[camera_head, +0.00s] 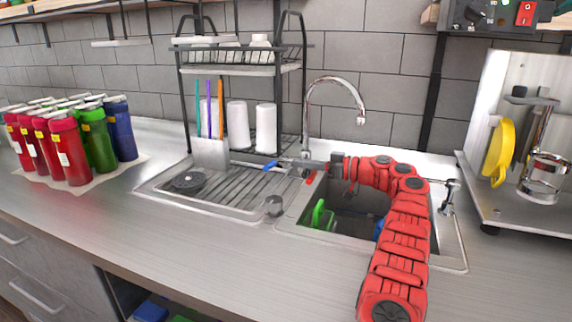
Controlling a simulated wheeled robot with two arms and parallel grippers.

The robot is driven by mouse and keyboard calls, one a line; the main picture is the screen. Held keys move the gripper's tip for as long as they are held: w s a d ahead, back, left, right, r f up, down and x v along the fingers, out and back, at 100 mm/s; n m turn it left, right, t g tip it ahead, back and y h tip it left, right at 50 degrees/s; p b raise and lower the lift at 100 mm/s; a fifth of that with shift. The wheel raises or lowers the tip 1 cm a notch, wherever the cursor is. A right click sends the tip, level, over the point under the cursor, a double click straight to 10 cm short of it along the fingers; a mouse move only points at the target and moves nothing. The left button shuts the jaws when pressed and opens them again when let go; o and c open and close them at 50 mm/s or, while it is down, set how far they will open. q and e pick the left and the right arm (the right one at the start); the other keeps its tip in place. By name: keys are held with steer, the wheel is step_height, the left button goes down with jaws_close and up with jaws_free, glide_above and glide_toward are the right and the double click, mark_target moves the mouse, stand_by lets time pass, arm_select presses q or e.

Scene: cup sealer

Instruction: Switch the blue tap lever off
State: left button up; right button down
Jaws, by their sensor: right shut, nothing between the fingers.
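The blue tap lever (270,167) is a small handle at the base of the tap, on its left side. The chrome tap (334,82) arches up behind the sink. A red lever (311,177) sits to the right of the blue one, partly hidden under my gripper. My right gripper (286,162) reaches in from the right over the sink, pointing left, shut and empty. Its tips are close to the blue lever; I cannot tell whether they touch it. My left gripper is not in view.
The sink basin (350,238) holds green and blue items. A dish rack (238,68) with white cups stands behind the drainboard (225,199). Red, green and blue bottles (70,150) stand at left. A metal machine with a yellow handle (499,152) stands at right. The front counter is clear.

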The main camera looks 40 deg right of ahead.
steer(key=shift+v, duration=2.55)
